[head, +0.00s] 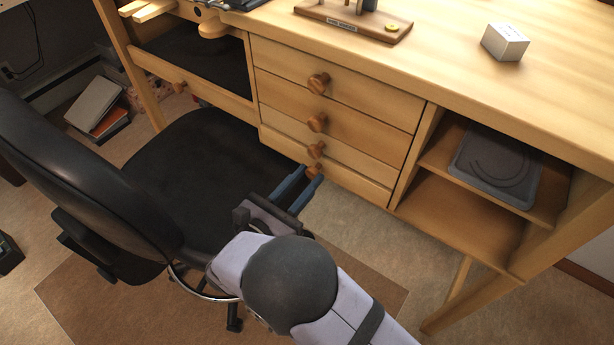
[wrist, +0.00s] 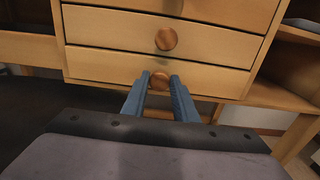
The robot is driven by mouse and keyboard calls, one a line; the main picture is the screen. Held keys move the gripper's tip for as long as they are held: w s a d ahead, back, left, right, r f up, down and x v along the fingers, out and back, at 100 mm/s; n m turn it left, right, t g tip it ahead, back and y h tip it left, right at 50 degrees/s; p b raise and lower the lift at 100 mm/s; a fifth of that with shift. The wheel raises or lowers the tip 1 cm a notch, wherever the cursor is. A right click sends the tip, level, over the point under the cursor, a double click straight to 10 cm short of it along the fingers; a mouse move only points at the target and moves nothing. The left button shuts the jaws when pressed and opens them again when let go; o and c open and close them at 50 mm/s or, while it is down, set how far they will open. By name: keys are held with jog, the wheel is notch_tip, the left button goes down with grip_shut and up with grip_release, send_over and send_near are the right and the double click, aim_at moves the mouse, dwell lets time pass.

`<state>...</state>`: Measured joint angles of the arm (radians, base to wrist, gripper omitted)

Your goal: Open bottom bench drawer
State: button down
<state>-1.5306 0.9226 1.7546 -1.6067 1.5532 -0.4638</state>
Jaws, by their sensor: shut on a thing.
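The bench drawer stack has several light wood drawers with round brown knobs. The bottom drawer (head: 360,188) is the lowest front, and it looks about flush with the ones above. It also shows in the wrist view (wrist: 220,84). Its knob (wrist: 159,80) sits between the two blue fingers of my gripper (wrist: 160,84). In the head view my gripper (head: 307,178) reaches up from below to this knob (head: 314,170) and is shut on it. The fingers partly cover the knob.
A black office chair (head: 185,160) stands close left of my gripper. An open shelf (head: 455,215) with a grey tray (head: 497,165) is right of the drawers. The bench top (head: 440,60) holds a small white box (head: 505,41). The floor below the drawers is clear.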

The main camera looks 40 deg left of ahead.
jog(key=s+p, duration=0.2)
jog(key=s, duration=1.4)
jog(key=shift+s+p, duration=0.25)
jog(key=shift+p, duration=0.15)
jog(key=c, duration=1.4)
grip_release()
jog(key=shift+c, duration=0.2)
jog(key=shift+w, duration=0.1)
